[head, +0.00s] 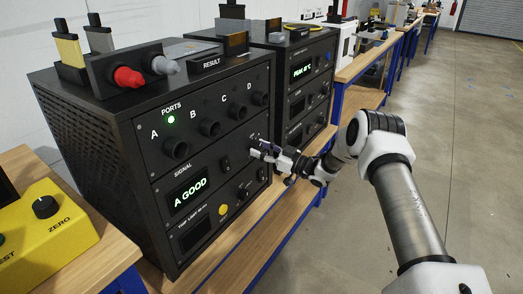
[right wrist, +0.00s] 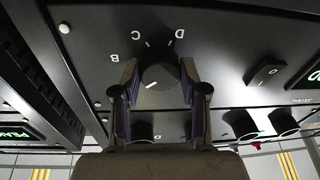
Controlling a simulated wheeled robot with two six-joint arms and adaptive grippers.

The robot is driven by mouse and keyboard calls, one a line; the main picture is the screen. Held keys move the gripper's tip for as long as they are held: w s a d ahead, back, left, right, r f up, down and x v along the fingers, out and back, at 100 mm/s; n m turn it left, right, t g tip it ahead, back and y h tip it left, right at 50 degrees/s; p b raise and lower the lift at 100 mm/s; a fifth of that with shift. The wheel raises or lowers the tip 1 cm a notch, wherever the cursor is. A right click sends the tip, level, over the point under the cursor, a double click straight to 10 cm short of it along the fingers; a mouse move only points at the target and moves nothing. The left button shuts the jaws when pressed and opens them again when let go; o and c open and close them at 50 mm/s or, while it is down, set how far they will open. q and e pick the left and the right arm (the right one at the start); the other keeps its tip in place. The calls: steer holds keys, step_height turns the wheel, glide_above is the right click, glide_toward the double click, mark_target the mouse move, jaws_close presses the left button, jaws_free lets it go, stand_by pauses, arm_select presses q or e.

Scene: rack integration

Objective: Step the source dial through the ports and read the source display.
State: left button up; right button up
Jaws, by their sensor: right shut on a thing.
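The black source rack (head: 120,135) fills the left of the head view. Its ports A, B, C and D run along the top, with a green light lit by A. The source display (head: 188,191) reads "A GOOD" in green. My right gripper (head: 262,149) reaches the panel's right side below port D. In the right wrist view, the round black dial (right wrist: 158,77) sits between the fingers of my right gripper (right wrist: 160,83), shut on it. A white pointer mark shows on the dial, and letters B and D show around it. My left gripper is not in view.
A second rack (head: 301,75) with a green display stands just behind. A yellow box (head: 50,232) with a ZERO knob is at the lower left. Connectors with red and grey ends (head: 130,77) lie on the source rack's top. The floor at right is open.

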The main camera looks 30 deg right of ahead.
steer(key=shift+r, duration=0.1)
steer(key=o, duration=1.2)
steer(key=shift+c, duration=0.2)
steer(key=v, duration=1.2)
steer(key=shift+w, duration=0.1)
